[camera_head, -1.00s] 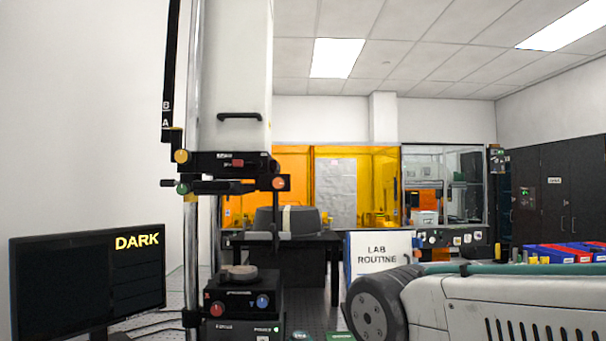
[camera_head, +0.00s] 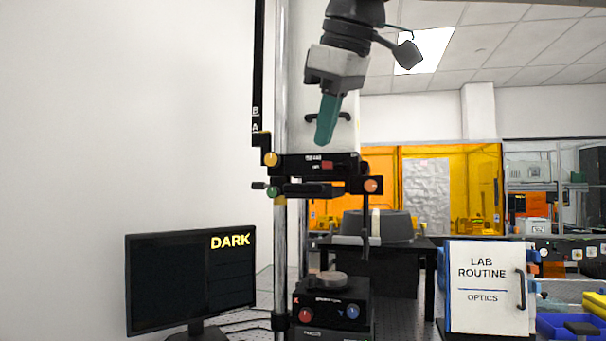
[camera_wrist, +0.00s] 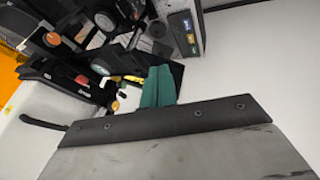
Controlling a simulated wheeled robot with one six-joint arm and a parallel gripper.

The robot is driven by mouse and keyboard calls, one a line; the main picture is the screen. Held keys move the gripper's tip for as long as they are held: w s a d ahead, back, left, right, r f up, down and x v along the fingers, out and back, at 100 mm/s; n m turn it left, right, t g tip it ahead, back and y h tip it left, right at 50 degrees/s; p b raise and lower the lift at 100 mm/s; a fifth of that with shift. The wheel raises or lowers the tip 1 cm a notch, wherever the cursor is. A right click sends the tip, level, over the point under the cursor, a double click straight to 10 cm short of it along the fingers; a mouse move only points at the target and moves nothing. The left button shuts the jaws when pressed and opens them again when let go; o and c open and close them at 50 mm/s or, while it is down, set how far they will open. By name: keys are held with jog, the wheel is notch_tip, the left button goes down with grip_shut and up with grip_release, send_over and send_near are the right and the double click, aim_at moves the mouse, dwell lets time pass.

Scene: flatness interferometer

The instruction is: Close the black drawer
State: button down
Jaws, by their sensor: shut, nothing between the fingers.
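My gripper (camera_head: 327,121) hangs from the top of the head view with its teal fingers shut and pointing down, in front of the white instrument column (camera_head: 310,70). The fingers also show in the wrist view (camera_wrist: 158,86), shut and empty. No plainly open black drawer can be made out. A black horizontal unit (camera_head: 292,165) with a red block and knobs sits on the column just below the fingertips in the picture. A lower black box (camera_head: 330,303) has a red and a blue knob. I cannot tell which is the drawer or whether my fingers touch anything.
A monitor (camera_head: 190,280) reading DARK stands at the left. A white LAB ROUTINE binder (camera_head: 487,285) stands at the right, with a blue bin (camera_head: 560,325) beside it. A black table (camera_head: 390,247) stands behind. Chrome posts (camera_head: 280,110) rise beside the column.

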aim_at(317, 188)
jog(key=w+a+f, duration=0.2)
jog(key=w+f, duration=0.4)
jog(key=w, duration=0.3)
jog(key=shift+a+f+n, duration=0.25)
jog(key=shift+a+n, duration=0.05)
jog(key=shift+n, duration=0.1)
